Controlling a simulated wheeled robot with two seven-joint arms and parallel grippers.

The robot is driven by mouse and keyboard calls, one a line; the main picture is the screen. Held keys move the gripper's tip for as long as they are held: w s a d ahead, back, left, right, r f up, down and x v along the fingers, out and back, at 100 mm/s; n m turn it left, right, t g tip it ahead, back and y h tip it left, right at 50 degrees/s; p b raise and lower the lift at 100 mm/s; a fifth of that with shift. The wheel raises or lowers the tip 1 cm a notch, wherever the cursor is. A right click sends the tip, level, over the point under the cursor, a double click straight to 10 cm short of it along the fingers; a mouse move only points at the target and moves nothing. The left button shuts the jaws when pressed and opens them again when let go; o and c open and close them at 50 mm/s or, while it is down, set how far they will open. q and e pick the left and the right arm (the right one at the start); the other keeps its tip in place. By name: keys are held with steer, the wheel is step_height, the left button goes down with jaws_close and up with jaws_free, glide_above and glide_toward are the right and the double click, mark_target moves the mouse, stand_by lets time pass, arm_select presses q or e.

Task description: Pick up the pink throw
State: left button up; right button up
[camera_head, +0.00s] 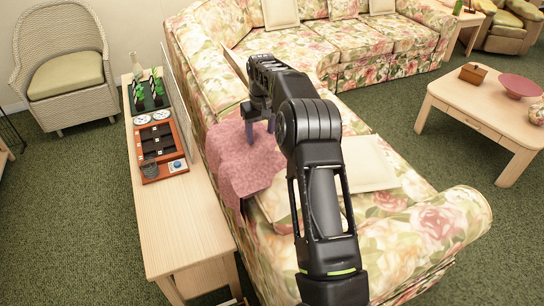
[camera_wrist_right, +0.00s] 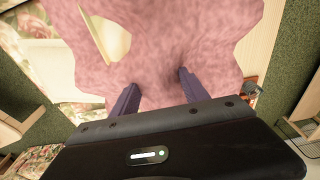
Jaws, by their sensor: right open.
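The pink throw (camera_head: 240,160) is draped over the back of the floral sofa (camera_head: 390,215), beside the console table. In the right wrist view the pink throw (camera_wrist_right: 150,50) fills most of the upper middle. My right gripper (camera_head: 258,128) is over the throw with its fingers pointing down at it. In the right wrist view the two fingers of my right gripper (camera_wrist_right: 157,90) are spread apart, with pink cloth showing between and beyond them. I cannot tell whether the fingertips touch the cloth. My right arm hides part of the sofa. My left gripper is not in view.
A light wood console table (camera_head: 185,220) runs along the sofa's back, holding a brown tray (camera_head: 160,150), cups and small plants. A wicker chair (camera_head: 65,65) stands at the back left.

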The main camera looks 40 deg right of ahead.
steer(key=shift+w+f, duration=0.1)
steer(key=shift+f, duration=0.8)
jaws_close()
stand_by(1.1)
